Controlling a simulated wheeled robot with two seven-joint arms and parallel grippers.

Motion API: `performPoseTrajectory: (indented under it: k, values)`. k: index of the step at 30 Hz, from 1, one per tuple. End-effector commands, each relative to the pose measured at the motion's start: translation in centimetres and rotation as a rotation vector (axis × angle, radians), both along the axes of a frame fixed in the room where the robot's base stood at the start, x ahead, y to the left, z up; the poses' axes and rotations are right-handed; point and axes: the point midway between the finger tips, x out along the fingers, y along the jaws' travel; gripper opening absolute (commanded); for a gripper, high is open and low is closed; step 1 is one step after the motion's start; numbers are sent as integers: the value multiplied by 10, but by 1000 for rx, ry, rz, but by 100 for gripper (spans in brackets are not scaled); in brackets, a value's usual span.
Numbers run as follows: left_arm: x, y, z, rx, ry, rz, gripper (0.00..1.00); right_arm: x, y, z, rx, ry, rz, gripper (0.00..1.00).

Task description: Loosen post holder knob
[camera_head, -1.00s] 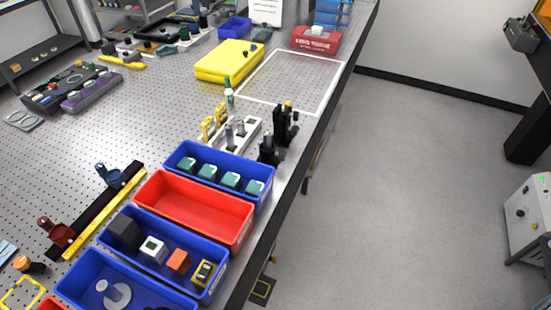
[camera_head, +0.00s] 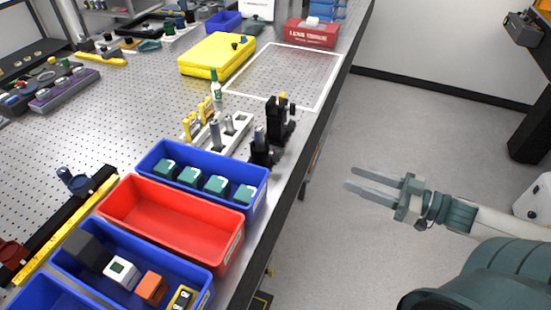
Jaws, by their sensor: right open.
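Two black post holders stand near the table's right edge. The taller black post holder (camera_head: 279,119) has a small yellow part near its top. The shorter black post holder (camera_head: 261,150) stands just in front of it. A separate knob is too small to make out on either. My right gripper (camera_head: 348,180) is open and empty, its two grey fingers pointing left. It is over the floor, right of the table edge and apart from the holders. My left gripper is not in view.
A white rack (camera_head: 229,137) with posts stands left of the holders. A blue bin (camera_head: 158,149) with teal blocks and an empty red bin (camera_head: 117,212) are in front. A yellow case (camera_head: 214,57) lies behind. The white-outlined area (camera_head: 285,75) is clear.

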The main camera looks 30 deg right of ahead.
Motion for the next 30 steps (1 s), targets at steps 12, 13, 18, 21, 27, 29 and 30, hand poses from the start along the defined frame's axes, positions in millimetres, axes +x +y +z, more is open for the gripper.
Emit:
performPoseTrajectory:
  k: [12, 13, 18, 21, 27, 29, 30]
  values:
    - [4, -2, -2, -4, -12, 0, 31, -6, 24, 20, 35, -13, 76, 43]
    - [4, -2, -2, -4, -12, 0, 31, -6, 24, 20, 35, -13, 76, 43]
    - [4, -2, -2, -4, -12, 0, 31, -4, 25, 20, 34, -15, 75, 43]
    - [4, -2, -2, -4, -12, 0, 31, -2, 26, 20, 34, -15, 76, 43]
    - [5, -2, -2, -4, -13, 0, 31, 7, 34, 20, 34, -16, 76, 43]
    - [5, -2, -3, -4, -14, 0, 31, 11, 37, 20, 33, -17, 76, 43]
    - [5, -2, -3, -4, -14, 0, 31, 13, 39, 20, 33, -17, 76, 43]
